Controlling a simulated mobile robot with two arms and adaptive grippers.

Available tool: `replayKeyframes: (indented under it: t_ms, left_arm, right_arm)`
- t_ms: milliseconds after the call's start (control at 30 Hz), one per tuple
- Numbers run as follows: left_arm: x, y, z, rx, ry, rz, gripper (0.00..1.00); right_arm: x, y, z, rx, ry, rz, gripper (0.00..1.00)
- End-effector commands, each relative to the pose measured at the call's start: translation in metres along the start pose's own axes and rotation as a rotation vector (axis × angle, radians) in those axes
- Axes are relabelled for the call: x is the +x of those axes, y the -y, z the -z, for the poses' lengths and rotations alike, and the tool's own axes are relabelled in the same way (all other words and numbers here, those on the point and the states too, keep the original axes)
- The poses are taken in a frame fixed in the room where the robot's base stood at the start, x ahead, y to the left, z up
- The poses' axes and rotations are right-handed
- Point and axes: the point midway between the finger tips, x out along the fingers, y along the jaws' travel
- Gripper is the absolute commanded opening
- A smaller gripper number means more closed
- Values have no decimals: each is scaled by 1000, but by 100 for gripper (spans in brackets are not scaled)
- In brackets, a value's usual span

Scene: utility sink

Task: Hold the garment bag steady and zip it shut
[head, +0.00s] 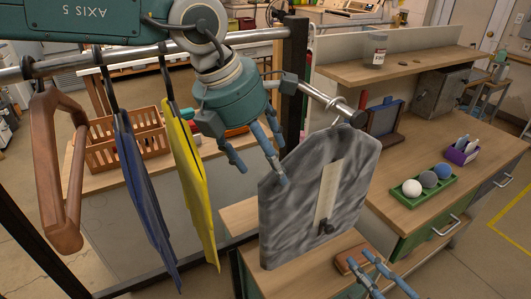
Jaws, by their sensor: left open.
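The grey garment bag (290,215) hangs by a hook from the metal rail. A pale upright strip (328,190) runs down its front, with a dark zip slider (326,228) at the strip's lower end. My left gripper (260,172) is open, with its blue fingers spread at the bag's upper left edge. One fingertip overlaps the bag in the picture; I cannot tell if it touches. My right gripper (360,259) is low at the right, below and right of the slider. Its fingers are apart, and its base is cut off by the frame.
A wooden hanger (66,170), a blue garment (145,200) and a yellow garment (188,165) hang left on the rail (145,52). A brown block (350,258) lies near my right fingers. A green tray (428,188) of balls and a purple box (462,150) stand on the right counter.

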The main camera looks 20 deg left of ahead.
Motion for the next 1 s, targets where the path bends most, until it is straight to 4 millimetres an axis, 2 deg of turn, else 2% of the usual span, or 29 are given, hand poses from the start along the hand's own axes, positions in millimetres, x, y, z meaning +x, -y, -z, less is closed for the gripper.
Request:
replayKeyframes:
  t_ms: [400, 600, 767, 1000]
  left_arm:
    - [69, 1, 1, 0, -5, 2, 70]
    - [94, 1, 0, -1, -2, 1, 70]
    - [103, 0, 0, -1, 1, 1, 70]
    - [104, 0, 0, -1, 2, 1, 70]
  right_arm:
    - [0, 0, 0, 0, 0, 0, 31]
    - [0, 0, 0, 0, 0, 0, 31]
    - [0, 0, 0, 0, 0, 0, 31]
    - [0, 0, 0, 0, 0, 0, 31]
